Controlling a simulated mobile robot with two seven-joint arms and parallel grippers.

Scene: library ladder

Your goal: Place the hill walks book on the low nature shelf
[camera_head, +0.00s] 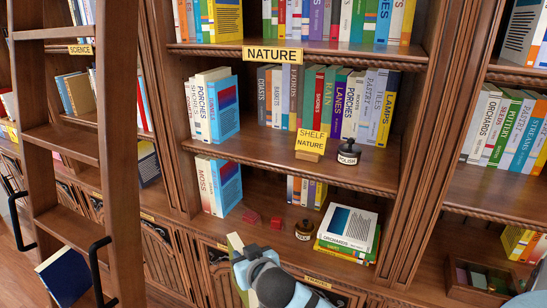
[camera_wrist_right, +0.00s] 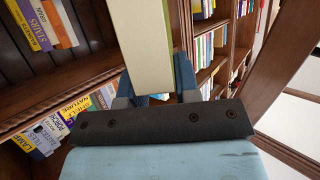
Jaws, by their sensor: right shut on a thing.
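My right gripper (camera_head: 246,258) is shut on a thin green-and-cream book (camera_head: 236,248), held upright in front of the low nature shelf (camera_head: 268,203). The held book (camera_wrist_right: 148,45) rises between the fingers in the right wrist view. Its title is not readable, so I cannot tell from the lettering that it is hill walks. The low shelf carries an upright Moss book (camera_head: 217,185) at left, and a flat stack with Orchards (camera_head: 347,228) on top at right. Bare board shows between them. My left gripper is not in view.
Small red objects (camera_head: 250,217) and a dark labelled jar (camera_head: 303,230) stand on the low shelf. Above, a yellow Shelf Nature sign (camera_head: 311,142) and a Polish jar (camera_head: 348,152) stand near the edge. A wooden ladder (camera_head: 122,160) rises at left.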

